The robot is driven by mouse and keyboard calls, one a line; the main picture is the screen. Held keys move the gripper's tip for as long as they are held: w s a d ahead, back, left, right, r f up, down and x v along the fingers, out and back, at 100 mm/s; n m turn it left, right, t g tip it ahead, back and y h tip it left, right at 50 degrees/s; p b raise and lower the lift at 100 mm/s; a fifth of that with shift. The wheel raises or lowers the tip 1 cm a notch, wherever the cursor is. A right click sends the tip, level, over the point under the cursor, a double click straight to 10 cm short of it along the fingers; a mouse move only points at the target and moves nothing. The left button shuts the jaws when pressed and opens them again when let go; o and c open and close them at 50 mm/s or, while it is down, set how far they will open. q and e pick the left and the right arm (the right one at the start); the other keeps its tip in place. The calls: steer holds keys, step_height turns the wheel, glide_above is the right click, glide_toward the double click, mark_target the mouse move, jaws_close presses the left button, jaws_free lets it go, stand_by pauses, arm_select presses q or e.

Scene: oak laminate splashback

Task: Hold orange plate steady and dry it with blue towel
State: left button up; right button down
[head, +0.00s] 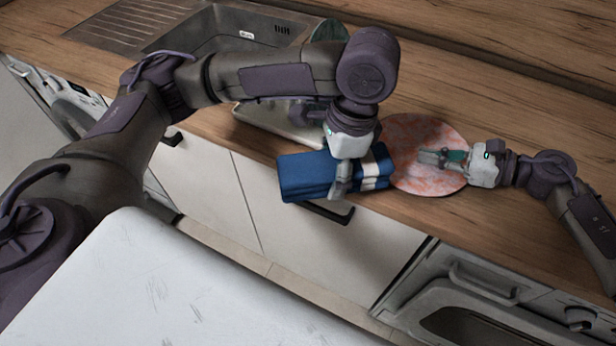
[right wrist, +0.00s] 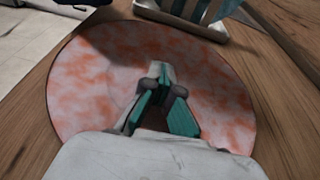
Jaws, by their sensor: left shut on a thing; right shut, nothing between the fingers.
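The orange plate (head: 428,130) is round with a mottled orange and pale pattern and lies flat on the wooden counter. It fills much of the right wrist view (right wrist: 88,85). The blue towel (head: 305,175) is folded, with white stripes at its right end, beside the plate's left edge near the counter's front. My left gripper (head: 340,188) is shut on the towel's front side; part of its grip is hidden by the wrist. My right gripper (head: 432,158) is over the plate, shut with nothing between its fingers; it also shows in the right wrist view (right wrist: 158,78). Whether its fingertips touch the plate is unclear.
A pale tray (head: 272,120) stands behind the towel, with a green-grey striped item (head: 327,32) partly hidden by my left arm. It also shows in the right wrist view (right wrist: 185,10). A steel sink (head: 215,38) is at the back left. Counter right of the plate is clear.

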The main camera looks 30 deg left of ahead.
mark_target(405, 141)
arm_select(q)
steer(key=w+d+m, duration=0.1)
steer(key=w+m, duration=0.2)
steer(key=m, duration=0.1)
steer(key=w+d+m+t, duration=0.1)
steer(key=w+d+m, duration=0.1)
steer(key=w+m, duration=0.1)
steer(key=w+d+r+m, duration=0.1)
steer(key=w+m, duration=0.2)
steer(key=m, duration=0.2)
steer(key=shift+w+d+t, duration=0.15)
steer(key=shift+d+t, duration=0.25)
steer(key=w+d+m, duration=0.1)
steer(key=w+m, duration=0.1)
steer(key=m, duration=0.1)
steer(key=w+d+r+m, duration=0.1)
steer(key=w+m, duration=0.2)
steer(key=m, duration=0.1)
steer(key=w+d+m+t+h, duration=0.1)
steer(key=w+m, duration=0.1)
steer(key=m, duration=0.1)
steer(key=shift+w+d+r+m, duration=0.15)
steer(key=shift+d+r+m, duration=0.15)
steer(key=shift+m, duration=0.1)
steer(key=m, duration=0.1)
steer(key=w+m, duration=0.1)
steer(key=shift+w+d+r+m, duration=0.2)
steer(key=shift+w+d+m, duration=0.05)
steer(key=shift+d+m, duration=0.1)
steer(key=shift+w+f, duration=0.1)
